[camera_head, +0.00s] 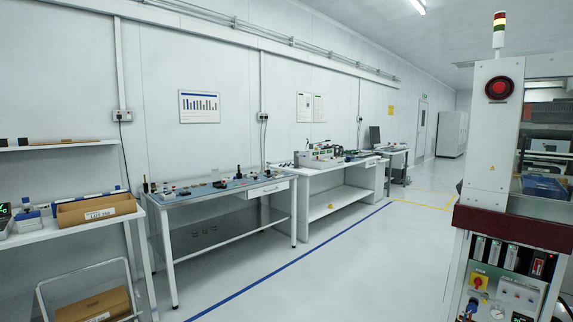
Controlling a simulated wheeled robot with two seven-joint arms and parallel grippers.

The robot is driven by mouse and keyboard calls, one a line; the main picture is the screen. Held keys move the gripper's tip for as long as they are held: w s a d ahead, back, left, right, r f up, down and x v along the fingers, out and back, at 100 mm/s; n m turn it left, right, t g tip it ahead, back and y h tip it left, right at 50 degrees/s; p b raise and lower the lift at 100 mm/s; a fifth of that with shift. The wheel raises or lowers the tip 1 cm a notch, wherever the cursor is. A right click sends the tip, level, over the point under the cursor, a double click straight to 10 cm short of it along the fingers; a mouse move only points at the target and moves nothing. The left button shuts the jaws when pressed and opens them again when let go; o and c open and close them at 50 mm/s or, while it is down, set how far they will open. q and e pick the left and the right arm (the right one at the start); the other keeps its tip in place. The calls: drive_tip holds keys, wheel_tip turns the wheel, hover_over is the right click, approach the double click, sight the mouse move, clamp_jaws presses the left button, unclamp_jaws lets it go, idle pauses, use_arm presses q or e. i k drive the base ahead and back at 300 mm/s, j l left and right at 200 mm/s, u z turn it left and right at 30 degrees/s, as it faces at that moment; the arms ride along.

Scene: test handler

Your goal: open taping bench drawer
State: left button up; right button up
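A bench with a blue-grey top (215,190) stands left of centre along the wall, with small parts and tools on it. A white drawer front (268,189) sits under the right part of its top and looks shut. Further back, a white bench (335,174) carries a machine with green parts (321,153). It has a drawer front (371,164) at its right end, which also looks shut. I cannot tell which of these is the taping bench. Neither of my grippers is in view.
A shelf table (65,229) with a cardboard box (97,210) stands at left. A tall handler machine (490,140) with a red stop button (499,88) and control panel (505,290) fills the right. Open floor (350,275) with a blue line lies between.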

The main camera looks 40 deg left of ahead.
sight(365, 165)
drive_tip(key=u, duration=0.8)
drive_tip(key=i, duration=0.8)
drive_tip(key=i+j, duration=0.25)
drive_tip(key=i, duration=0.85)
drive_tip(key=i+j+u, duration=0.15)
drive_tip(key=i, duration=0.95)
drive_tip(key=i+j, duration=0.2)
drive_tip(key=i, duration=0.9)
drive_tip(key=i+l+z, duration=0.3)
drive_tip(key=i, duration=0.65)
drive_tip(key=i+l+z, duration=0.1)
drive_tip(key=i+z, duration=0.25)
drive_tip(key=i, duration=0.6)
drive_tip(key=i+j+z, duration=0.3)
drive_tip(key=i, duration=0.65)
drive_tip(key=i+u, duration=0.1)
drive_tip(key=i, duration=0.9)
drive_tip(key=i+l+u, duration=0.15)
drive_tip(key=i, duration=0.9)
drive_tip(key=i+l+u, duration=0.15)
drive_tip(key=i, duration=0.35)
drive_tip(key=i+l, duration=0.15)
drive_tip(key=i, duration=0.35)
drive_tip(key=i+l+u, duration=0.15)
drive_tip(key=i, duration=0.35)
